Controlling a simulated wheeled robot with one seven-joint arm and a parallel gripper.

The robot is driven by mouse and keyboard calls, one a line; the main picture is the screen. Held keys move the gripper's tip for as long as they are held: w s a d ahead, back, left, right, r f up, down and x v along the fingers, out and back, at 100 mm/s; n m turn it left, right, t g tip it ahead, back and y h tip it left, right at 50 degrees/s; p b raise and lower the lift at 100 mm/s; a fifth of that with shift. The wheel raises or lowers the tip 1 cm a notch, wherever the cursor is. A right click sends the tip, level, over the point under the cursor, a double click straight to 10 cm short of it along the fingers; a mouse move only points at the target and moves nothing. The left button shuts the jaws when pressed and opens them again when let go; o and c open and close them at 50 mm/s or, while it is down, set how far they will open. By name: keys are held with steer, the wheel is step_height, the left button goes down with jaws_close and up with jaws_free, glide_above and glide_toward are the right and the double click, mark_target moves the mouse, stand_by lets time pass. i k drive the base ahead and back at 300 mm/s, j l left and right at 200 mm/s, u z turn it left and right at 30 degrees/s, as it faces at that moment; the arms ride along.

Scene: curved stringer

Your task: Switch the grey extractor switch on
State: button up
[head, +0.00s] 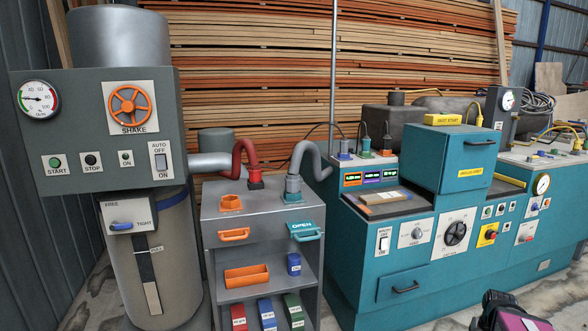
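A grey rocker switch (162,161) sits on a white plate at the right of the grey extractor panel (85,98) on the left. The plate reads AUTO OFF above the rocker and ON below it. Which way the rocker is tipped is too small to tell. Part of my gripper (510,318), black and purple, shows at the bottom right edge, cut off by the frame. It is far from the switch, and its fingertips cannot be made out.
The panel also has an orange SHAKE wheel (129,107), a gauge (38,99) and START and STOP buttons. A grey cart (262,213) with hoses stands right of the extractor. A teal machine (405,290) with another switch (384,243) fills the right.

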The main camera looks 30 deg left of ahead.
mark_target(160, 160)
steer(key=u, duration=2.45)
